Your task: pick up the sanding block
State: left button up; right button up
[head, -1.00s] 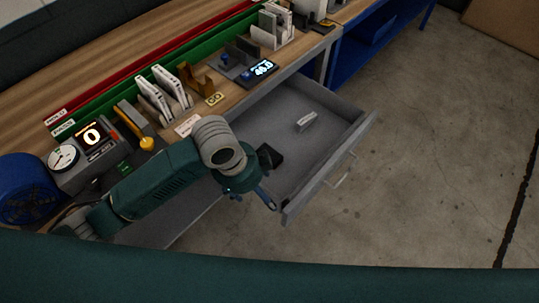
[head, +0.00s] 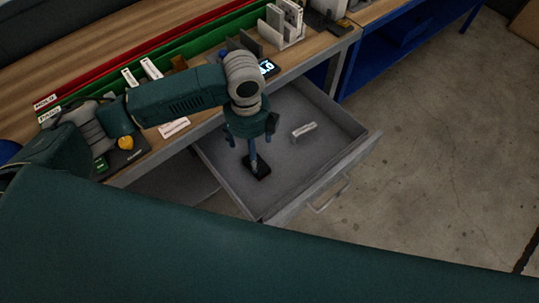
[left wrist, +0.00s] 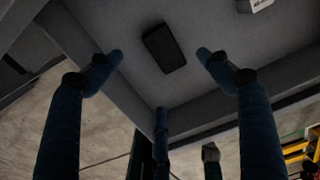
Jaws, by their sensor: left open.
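A dark rectangular block (head: 259,170), which looks like the sanding block, lies flat on the floor of the open grey drawer (head: 285,170). In the left wrist view the block (left wrist: 164,48) shows whole, between my spread fingertips and a little beyond them. My left gripper (head: 251,158) points down over the drawer, above the block. It is open and empty; a finger covers part of the block in the head view. My right gripper is not in view.
A pale labelled box (head: 303,131) lies further right in the drawer. The drawer's front wall and handle (head: 329,196) face the open concrete floor. Several white boxes and green and red strips stand on the wooden bench behind. A blue bench frame (head: 400,45) is at the right.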

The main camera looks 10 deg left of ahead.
pick_arm(q)
notch_tip(320, 180, down, 3)
jog(key=shift+s+a+r, duration=0.1)
jog(key=shift+s+r, duration=0.05)
jog(key=shift+r, duration=0.05)
notch_tip(320, 180, down, 2)
jog(key=shift+s+a+f+p, duration=0.15)
jog(key=shift+f+p, duration=0.1)
jog(key=shift+p, duration=0.1)
jog(key=shift+f, duration=0.35)
jog(key=f, duration=0.1)
jog(key=f+p, duration=0.1)
jog(key=f, duration=0.1)
jog(key=shift+w+d+f, duration=0.25)
jog(key=shift+d+f, duration=0.05)
jog(key=shift+f, duration=0.55)
jog(key=c, duration=1.2)
jog(key=shift+c, duration=0.7)
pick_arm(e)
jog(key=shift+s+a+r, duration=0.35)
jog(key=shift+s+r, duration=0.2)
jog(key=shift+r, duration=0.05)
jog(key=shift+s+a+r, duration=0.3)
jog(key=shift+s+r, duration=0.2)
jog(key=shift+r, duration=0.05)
pick_arm(q)
jog(key=shift+r, duration=0.1)
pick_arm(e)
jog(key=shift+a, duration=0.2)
